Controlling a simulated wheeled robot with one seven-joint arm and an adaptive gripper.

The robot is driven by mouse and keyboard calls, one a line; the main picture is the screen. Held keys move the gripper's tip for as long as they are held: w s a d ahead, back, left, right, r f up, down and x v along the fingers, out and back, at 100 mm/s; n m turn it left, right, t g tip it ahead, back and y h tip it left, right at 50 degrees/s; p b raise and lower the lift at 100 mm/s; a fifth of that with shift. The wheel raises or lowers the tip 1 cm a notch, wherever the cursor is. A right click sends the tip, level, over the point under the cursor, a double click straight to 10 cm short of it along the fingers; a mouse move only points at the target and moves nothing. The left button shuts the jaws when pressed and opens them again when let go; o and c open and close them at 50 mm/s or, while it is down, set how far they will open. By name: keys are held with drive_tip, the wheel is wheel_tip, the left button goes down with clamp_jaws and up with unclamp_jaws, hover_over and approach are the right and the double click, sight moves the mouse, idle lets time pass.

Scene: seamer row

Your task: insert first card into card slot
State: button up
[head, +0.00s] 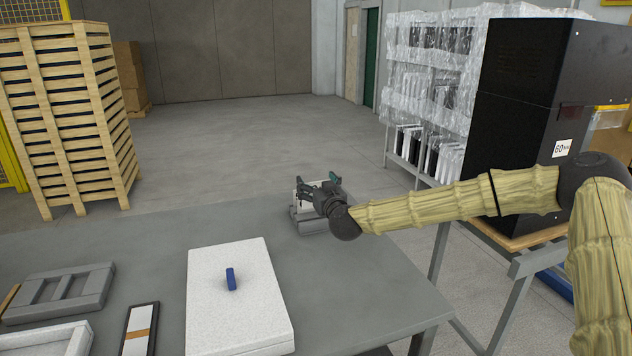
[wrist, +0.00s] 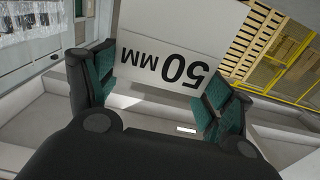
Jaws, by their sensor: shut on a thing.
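My gripper (head: 322,190) is at the far edge of the grey table, just above a small grey block (head: 310,226), which looks like the card slot holder. In the wrist view my gripper (wrist: 160,82) has its green-padded fingers on both sides of a white card (wrist: 150,32) marked "50 MM", upside down in this view. It is shut on this card. A sliver of the card (head: 298,187) shows beside the fingers in the head view. The card's edge is close to the grey block; I cannot tell whether it is inside the slot, which the fingers partly hide.
A white slab (head: 235,320) with a blue piece (head: 231,279) lies on the table (head: 340,285). A grey frame (head: 60,292) and a dark-edged strip (head: 140,330) lie left. A black cabinet (head: 520,110) stands right. The table between slab and block is clear.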

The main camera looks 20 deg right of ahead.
drive_tip(key=shift+f+b, duration=0.65)
drive_tip(key=shift+f, duration=0.8)
drive_tip(key=shift+f+b, duration=0.6)
drive_tip(key=shift+f, duration=1.45)
idle(1.8)
drive_tip(key=o, duration=0.7)
drive_tip(key=shift+s, duration=0.15)
drive_tip(key=s, duration=1.1)
drive_tip(key=shift+s+d, duration=0.2)
drive_tip(key=shift+s, duration=0.15)
